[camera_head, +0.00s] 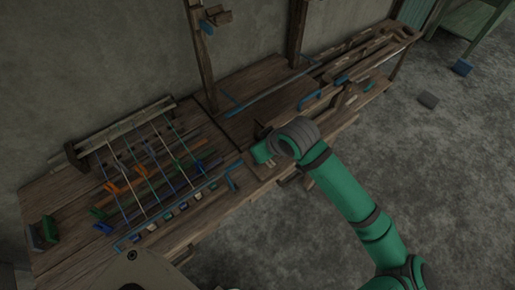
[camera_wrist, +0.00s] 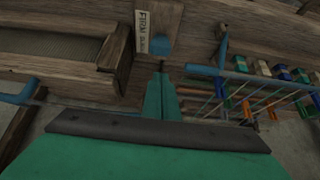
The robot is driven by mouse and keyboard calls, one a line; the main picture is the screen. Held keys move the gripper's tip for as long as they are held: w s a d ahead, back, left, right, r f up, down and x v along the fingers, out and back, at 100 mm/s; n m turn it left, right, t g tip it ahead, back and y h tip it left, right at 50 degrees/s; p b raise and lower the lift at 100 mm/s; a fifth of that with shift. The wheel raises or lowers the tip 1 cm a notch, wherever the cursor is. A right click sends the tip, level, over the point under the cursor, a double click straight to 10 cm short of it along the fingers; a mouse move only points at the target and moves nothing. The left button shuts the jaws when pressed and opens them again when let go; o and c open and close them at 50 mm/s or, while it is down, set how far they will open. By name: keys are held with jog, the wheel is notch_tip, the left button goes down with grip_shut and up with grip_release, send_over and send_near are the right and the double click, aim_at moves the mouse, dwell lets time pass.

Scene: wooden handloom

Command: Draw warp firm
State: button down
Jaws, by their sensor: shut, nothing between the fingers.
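The warp (camera_head: 147,165) is a set of several light and blue threads strung across a wooden frame at the left of the head view. Part of it shows at the right of the wrist view (camera_wrist: 270,104). My green gripper (camera_head: 268,162) is over the bench, right of the warp. In the wrist view its two fingers (camera_wrist: 161,78) are together with nothing between them. Their tips point at a blue piece (camera_wrist: 160,46) on a wooden block, just beyond them. A pale label (camera_wrist: 141,31) reading "FIRM" and a smaller unclear word is beside it. I cannot tell whether the tips touch the block.
A blue bar (camera_head: 170,215) runs along the warp's front edge, with small coloured blocks near it. Wooden uprights (camera_head: 201,55) rise behind the bench. Wooden parts and blue handles (camera_head: 310,98) lie to the right. The floor at the right is mostly clear.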

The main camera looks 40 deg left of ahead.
jog(key=shift+a+r, duration=0.1)
dwell(0.3)
jog(key=w+a+r, duration=0.1)
jog(key=a+r, duration=0.1)
jog(key=a, duration=0.2)
jog(key=s+d+r, duration=0.2)
jog(key=d+r, duration=0.4)
jog(key=d, duration=0.1)
jog(key=shift+d+r, duration=0.15)
jog(key=shift+r, duration=0.25)
